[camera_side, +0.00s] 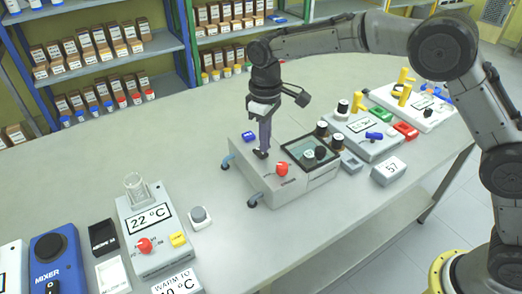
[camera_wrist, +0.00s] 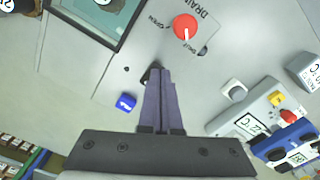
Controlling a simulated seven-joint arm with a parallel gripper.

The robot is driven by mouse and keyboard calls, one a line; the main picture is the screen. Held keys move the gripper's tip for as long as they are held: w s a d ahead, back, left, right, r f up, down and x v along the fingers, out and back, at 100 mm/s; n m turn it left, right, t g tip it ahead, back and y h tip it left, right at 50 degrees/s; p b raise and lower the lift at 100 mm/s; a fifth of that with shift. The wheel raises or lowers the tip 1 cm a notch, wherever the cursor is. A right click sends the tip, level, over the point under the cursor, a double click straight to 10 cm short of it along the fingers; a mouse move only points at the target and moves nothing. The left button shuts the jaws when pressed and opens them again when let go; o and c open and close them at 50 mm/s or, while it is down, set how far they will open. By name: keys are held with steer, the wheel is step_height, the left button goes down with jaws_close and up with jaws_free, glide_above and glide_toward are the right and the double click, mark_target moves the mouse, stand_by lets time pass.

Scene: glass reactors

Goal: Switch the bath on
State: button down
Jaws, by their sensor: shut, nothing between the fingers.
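The bath (camera_side: 262,188) looks like a grey box with a dark-framed glass-topped basin at its right end and blue hose fittings at its left. A red knob (camera_side: 282,169) sits on its top; in the wrist view this red knob (camera_wrist: 185,27) is marked DRAIN, with OPEN and SHUT. My gripper (camera_side: 263,150) points down over the bath's left part, its fingers shut and empty. In the wrist view a small black part, perhaps a switch (camera_wrist: 150,75), shows at the fingertips of my gripper (camera_wrist: 158,72). The fingers partly hide it; I cannot tell its position or whether they touch it.
Black-capped jars stand in and beside the basin. A 22 °C unit (camera_side: 155,228) with a beaker stands front left. The bench behind is clear.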

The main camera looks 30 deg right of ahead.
mark_target(265, 155)
steer(key=shift+f, duration=1.05)
stand_by(0.4)
steer(key=shift+r, duration=3.5)
